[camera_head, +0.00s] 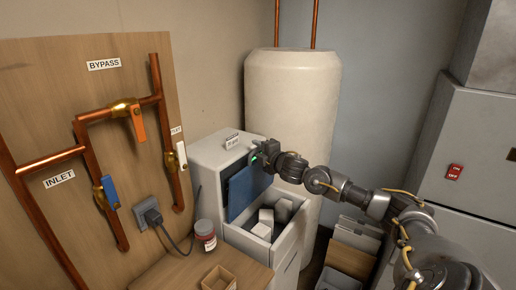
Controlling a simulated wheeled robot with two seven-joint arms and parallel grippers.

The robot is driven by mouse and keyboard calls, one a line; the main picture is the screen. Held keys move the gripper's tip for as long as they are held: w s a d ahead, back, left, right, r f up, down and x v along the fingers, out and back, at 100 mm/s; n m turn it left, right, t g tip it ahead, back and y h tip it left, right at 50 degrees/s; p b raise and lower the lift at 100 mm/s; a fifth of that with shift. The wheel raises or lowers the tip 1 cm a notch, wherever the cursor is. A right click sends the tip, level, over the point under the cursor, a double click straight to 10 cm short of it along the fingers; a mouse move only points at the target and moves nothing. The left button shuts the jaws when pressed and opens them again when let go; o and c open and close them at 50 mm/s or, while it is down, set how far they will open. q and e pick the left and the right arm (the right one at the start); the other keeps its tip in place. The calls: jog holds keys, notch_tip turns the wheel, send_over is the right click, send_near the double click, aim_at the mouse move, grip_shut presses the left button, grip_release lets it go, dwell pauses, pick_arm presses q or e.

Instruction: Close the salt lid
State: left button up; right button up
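The blue salt lid (244,191) stands raised, roughly upright, at the back of the open compartment of a white softener cabinet (217,151). Several pale salt blocks (264,222) show inside the open compartment. My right arm comes in from the lower right. My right gripper (257,157) is at the upper right edge of the lid, close to the cabinet's top. Whether it touches the lid is unclear, and its fingers are too small and dark to tell open from shut. My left gripper is not in view.
A wooden board at left carries copper pipes (95,179), an orange valve handle (138,124) and a blue one (110,192). A red-labelled jar (205,237) and small wooden box (219,279) stand in front. A tall cream tank (291,105) rises behind. Bins (351,258) stand at right.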

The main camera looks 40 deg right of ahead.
grip_shut()
dwell(0.3)
